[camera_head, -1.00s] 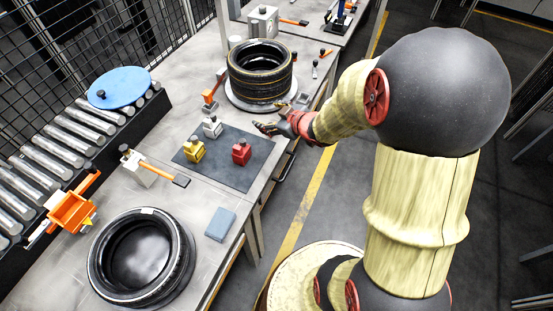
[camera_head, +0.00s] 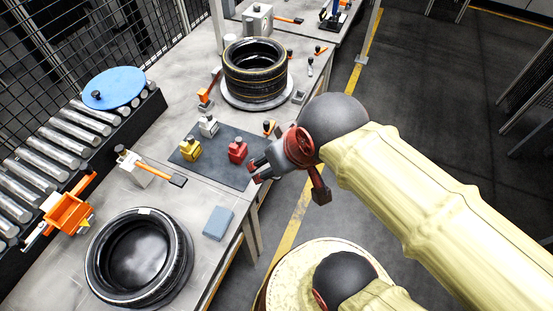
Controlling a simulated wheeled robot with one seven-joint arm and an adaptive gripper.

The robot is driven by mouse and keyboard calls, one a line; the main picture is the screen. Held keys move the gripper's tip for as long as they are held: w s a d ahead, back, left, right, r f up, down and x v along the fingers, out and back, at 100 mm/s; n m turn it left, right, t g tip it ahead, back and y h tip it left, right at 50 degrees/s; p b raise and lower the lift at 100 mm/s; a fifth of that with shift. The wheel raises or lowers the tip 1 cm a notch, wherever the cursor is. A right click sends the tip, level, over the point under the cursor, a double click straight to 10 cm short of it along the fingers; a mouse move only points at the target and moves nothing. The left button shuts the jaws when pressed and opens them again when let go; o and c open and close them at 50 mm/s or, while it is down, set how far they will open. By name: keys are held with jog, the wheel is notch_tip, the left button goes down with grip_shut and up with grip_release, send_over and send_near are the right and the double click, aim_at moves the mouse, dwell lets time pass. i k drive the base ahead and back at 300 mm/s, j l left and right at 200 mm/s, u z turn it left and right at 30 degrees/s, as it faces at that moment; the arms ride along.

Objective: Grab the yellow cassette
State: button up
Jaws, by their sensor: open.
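The yellow cassette (camera_head: 190,149) stands upright on a dark mat (camera_head: 213,173) on the metal table. My gripper (camera_head: 254,172) is open and empty at the right edge of the mat, close to the red cassette. The red cassette lies between my gripper and the yellow one. I cannot tell my gripper's exact height above the mat.
A stack of tyres (camera_head: 255,70) stands behind the mat, and another tyre (camera_head: 138,258) lies at the front left. A tool with an orange handle (camera_head: 148,168) and a blue-grey block (camera_head: 218,223) flank the mat. A roller conveyor (camera_head: 62,146) runs along the left.

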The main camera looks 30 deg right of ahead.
aim_at(191, 153)
jog(key=i+l, duration=0.1)
jog(key=l, duration=0.35)
jog(key=i+l+u, duration=0.1)
jog(key=l, duration=0.35)
jog(key=i+l, duration=0.1)
jog(key=l, duration=0.35)
